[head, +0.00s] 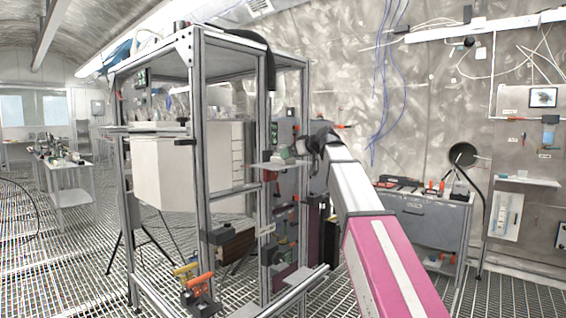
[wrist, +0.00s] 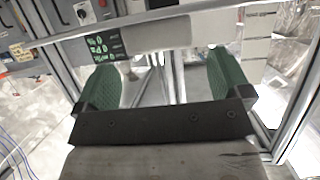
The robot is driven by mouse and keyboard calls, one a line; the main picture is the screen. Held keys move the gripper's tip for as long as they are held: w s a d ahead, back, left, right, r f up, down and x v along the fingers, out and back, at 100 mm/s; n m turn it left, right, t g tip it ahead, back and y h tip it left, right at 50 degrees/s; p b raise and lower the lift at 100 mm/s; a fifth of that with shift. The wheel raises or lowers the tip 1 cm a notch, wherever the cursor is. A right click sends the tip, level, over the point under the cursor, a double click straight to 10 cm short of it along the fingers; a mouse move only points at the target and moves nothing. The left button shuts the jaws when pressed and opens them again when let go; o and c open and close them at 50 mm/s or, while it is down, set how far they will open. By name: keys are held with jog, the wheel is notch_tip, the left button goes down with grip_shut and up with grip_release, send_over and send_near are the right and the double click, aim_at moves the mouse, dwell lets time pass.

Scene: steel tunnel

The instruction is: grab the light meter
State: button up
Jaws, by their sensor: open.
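My gripper (wrist: 166,85) is open in the wrist view, with its two green fingers wide apart and nothing held between them. In the head view my arm reaches to the metal frame rack, and my gripper (head: 290,152) is near a small shelf (head: 272,165) on the rack's right side. I cannot make out a light meter for certain in either view. In the wrist view a small dark panel with green markings (wrist: 103,46) lies just beyond the left finger. A small, blurred item (wrist: 132,75) shows between the fingers, too unclear to name.
The rack's metal posts (head: 196,150) stand close to my gripper. A white box (head: 165,175) sits inside the rack. Orange-handled tools (head: 197,285) lie low at its front. A grey workbench (head: 425,215) with tools stands on the right.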

jog(key=shift+x, duration=2.9)
jog(key=shift+s, duration=0.1)
jog(key=c, duration=1.1)
